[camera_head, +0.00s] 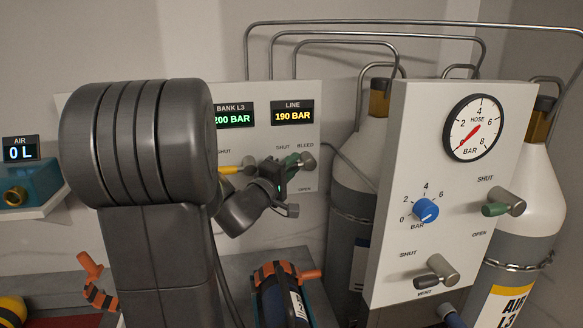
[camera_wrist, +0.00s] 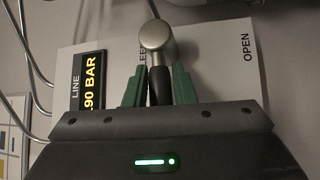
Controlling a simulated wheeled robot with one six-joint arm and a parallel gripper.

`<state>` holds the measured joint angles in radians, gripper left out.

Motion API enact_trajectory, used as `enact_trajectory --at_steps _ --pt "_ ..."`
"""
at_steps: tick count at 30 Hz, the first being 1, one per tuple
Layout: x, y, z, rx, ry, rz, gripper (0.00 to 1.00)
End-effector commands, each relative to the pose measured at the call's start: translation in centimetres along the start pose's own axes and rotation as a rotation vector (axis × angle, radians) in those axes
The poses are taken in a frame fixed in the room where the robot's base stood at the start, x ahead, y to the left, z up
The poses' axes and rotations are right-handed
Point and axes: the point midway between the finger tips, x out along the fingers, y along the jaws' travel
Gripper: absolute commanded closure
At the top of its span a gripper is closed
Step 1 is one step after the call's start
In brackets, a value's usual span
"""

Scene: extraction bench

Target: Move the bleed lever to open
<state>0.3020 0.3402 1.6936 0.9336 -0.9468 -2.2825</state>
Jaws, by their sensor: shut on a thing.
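The bleed lever (camera_head: 308,163) is on the grey panel under the BLEED label, with SHUT printed to its upper left and OPEN below it. Its silver hub also shows in the wrist view (camera_wrist: 156,37), with a dark handle (camera_wrist: 157,88) running down between my fingers. My gripper (camera_head: 291,164) is shut on this handle, with one green fingertip on each side. In the head view the handle points left from the hub, toward the SHUT side, and is mostly hidden by my gripper. In the wrist view the OPEN label is off to the right.
A yellow-handled lever (camera_head: 248,164) is close left of my gripper. The LINE display (camera_head: 293,112) above reads 190 BAR. A white panel (camera_head: 390,200) with a gauge, blue knob and levers juts out at the right, before cylinders (camera_head: 355,190). An orange-handled item (camera_head: 310,274) is below.

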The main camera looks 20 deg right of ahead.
Motion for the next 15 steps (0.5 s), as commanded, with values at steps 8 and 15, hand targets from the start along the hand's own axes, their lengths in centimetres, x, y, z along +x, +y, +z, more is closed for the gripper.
enact_trajectory --at_steps 8,15 --pt "-0.2 -1.6 0.2 -0.128 0.035 0.124 1.0" --pt "-0.1 -2.8 0.7 -0.276 0.076 0.276 1.0"
